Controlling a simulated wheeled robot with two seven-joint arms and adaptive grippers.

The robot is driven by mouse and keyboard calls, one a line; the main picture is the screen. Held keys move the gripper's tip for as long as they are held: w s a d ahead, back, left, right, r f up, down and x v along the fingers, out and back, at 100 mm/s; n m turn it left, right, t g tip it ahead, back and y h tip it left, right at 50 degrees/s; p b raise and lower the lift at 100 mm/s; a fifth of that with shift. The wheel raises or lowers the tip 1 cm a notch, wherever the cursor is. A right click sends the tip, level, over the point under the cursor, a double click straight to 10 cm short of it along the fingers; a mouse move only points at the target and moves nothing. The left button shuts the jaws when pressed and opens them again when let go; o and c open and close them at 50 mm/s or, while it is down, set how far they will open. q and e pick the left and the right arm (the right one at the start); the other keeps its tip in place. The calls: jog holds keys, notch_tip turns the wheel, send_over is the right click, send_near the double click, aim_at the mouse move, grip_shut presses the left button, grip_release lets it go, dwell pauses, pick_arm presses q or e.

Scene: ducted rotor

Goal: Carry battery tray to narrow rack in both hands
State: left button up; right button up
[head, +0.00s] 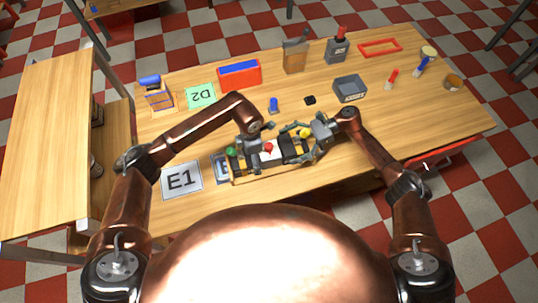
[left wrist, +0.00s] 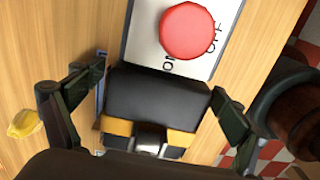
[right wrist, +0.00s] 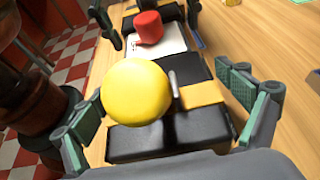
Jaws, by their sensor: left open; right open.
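The battery tray (head: 221,170) lies on the table in the middle of the head view. It carries black blocks with yellow bands, a red knob and a yellow knob. My left gripper (head: 250,147) is over its left part; in the left wrist view its open fingers stand on either side of a black block (left wrist: 155,92), apart from it. My right gripper (head: 303,143) is at its right part; in the right wrist view its open fingers are either side of the yellow knob (right wrist: 136,92) and a black block. A small wire-sided rack (head: 158,97) with a blue top stands at back left; whether it is the narrow rack is unclear.
An E1 card (head: 181,180) lies left of the tray, a green D2 card (head: 201,96) behind it. A red and blue box (head: 239,74), a grey bin (head: 349,89) and a red frame (head: 380,47) stand farther back.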

pick_arm(q)
jog(key=shift+w+f, duration=0.1)
jog(key=shift+f, duration=0.3)
pick_arm(e)
jog(key=shift+a+f, duration=0.2)
jog(key=shift+a, duration=0.1)
jog(key=shift+s, duration=0.1)
pick_arm(q)
jog(key=shift+c, duration=0.2)
pick_arm(e)
jog(key=shift+c, duration=0.2)
pick_arm(q)
jog(key=c, duration=2.1)
pick_arm(e)
jog(key=c, duration=2.1)
pick_arm(q)
jog(key=shift+r, duration=0.15)
jog(key=shift+c, duration=0.2)
pick_arm(e)
jog(key=shift+c, duration=0.2)
